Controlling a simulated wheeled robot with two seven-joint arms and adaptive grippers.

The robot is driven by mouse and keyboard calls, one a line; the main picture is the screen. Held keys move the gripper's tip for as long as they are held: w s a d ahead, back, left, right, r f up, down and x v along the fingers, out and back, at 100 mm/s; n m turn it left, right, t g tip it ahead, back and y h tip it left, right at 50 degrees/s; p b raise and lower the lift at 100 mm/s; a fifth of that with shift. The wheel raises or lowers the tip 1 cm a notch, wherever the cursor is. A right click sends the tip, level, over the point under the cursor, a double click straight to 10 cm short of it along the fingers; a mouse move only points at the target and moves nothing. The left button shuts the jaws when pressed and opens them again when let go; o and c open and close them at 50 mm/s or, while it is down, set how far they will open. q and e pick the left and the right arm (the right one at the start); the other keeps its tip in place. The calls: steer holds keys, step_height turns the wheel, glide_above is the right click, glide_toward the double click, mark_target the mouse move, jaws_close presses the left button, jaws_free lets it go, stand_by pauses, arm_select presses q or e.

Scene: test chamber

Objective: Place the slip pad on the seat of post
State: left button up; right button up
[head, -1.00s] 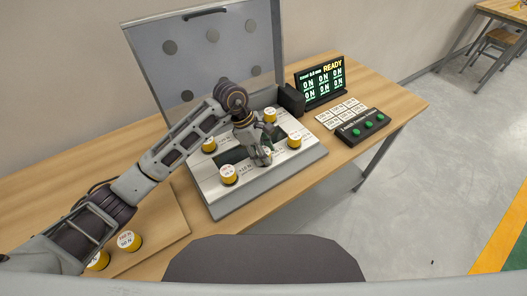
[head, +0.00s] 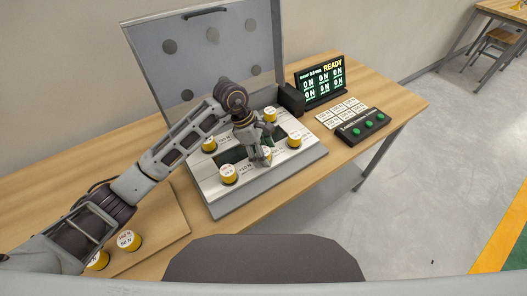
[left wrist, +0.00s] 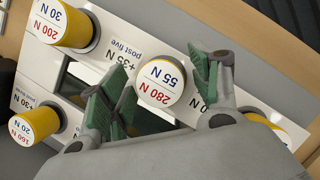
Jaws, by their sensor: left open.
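My left gripper (head: 267,145) is over the instrument panel (head: 211,184) in the head view, fingers pointing down. In the left wrist view its green-padded fingers (left wrist: 165,88) are apart, on either side of a yellow cylinder with a white top (left wrist: 160,84) marked 280 N and 55 N. I cannot tell whether they touch it. Beside it the panel reads "post five" (left wrist: 122,60). Other yellow cylinders stand on the panel, such as a front-left one (head: 229,175) and a back one (head: 269,115). I cannot make out a separate slip pad. My right gripper is not in view.
The panel's grey lid (head: 205,60) stands open behind. A display (head: 320,85) reading READY, label cards (head: 341,113) and a green-button box (head: 363,127) are to the right. Two yellow cylinders (head: 128,241) (head: 97,261) are at the front left, beside my left arm.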

arm_select(q)
steer(key=s+b+v, duration=0.1)
steer(key=v, duration=1.1)
steer(key=shift+w, duration=0.45)
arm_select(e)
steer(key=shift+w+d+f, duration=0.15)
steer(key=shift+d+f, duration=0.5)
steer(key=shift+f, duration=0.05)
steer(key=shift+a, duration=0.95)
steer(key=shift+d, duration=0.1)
